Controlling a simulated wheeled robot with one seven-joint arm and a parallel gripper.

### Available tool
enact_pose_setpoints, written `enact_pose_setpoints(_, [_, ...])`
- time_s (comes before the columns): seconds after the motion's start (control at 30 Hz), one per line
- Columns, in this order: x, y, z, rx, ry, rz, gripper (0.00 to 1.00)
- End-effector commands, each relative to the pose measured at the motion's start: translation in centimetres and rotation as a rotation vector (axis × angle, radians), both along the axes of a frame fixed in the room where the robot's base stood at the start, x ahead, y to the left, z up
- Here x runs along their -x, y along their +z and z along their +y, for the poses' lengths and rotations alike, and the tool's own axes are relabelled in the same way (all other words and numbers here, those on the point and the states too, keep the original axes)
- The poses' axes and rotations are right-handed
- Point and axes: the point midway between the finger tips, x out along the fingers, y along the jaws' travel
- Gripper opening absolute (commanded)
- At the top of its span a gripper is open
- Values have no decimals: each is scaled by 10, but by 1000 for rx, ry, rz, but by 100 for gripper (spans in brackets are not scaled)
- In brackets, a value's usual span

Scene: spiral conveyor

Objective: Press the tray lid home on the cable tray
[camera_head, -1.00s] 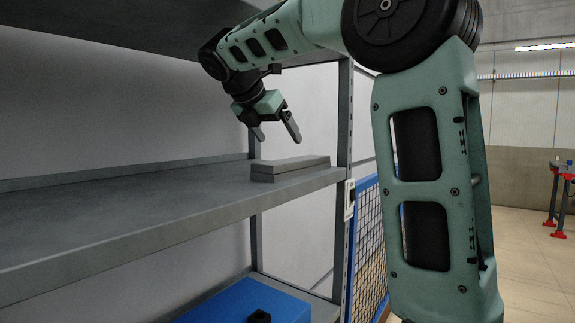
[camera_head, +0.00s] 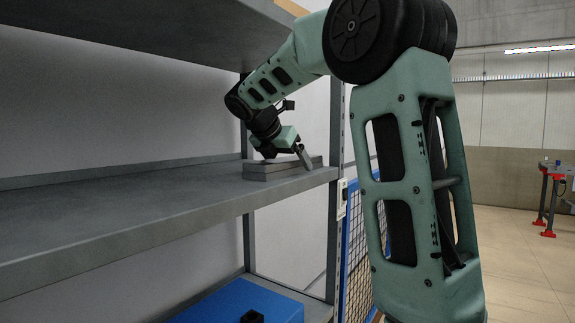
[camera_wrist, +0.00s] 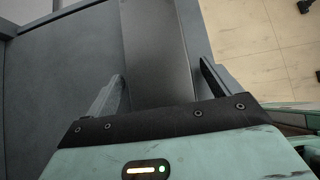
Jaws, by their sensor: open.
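The cable tray (camera_head: 262,174) is a long grey bar lying along the right end of the middle shelf. The tray lid (camera_head: 257,164) is a slightly different grey slab on top of it; a thin line shows between the two, and I cannot tell how fully the lid is seated. My gripper (camera_head: 287,163) is open and down at the lid, its fingers on either side of it. In the wrist view the lid (camera_wrist: 157,45) runs between the two spread fingers of my gripper (camera_wrist: 162,85). Contact with the lid is not clear.
The grey shelf (camera_head: 120,205) is bare to the left of the tray. A shelf upright (camera_head: 334,230) stands close to the right, and another shelf (camera_head: 160,25) hangs above. A blue box (camera_head: 240,303) is on the shelf below. Blue mesh fencing (camera_head: 360,250) stands beyond.

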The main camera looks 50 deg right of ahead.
Motion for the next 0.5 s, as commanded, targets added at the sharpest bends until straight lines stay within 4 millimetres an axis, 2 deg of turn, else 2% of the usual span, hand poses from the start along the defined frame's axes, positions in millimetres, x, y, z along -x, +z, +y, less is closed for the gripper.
enact_pose_setpoints(0.1, [0, 0, 0, 0, 0, 0, 89])
enact_pose_setpoints(0.3, [0, 0, 0, 0, 0, 0, 37])
enact_pose_setpoints(0.5, [0, 1, 0, 0, 0, -1, 37])
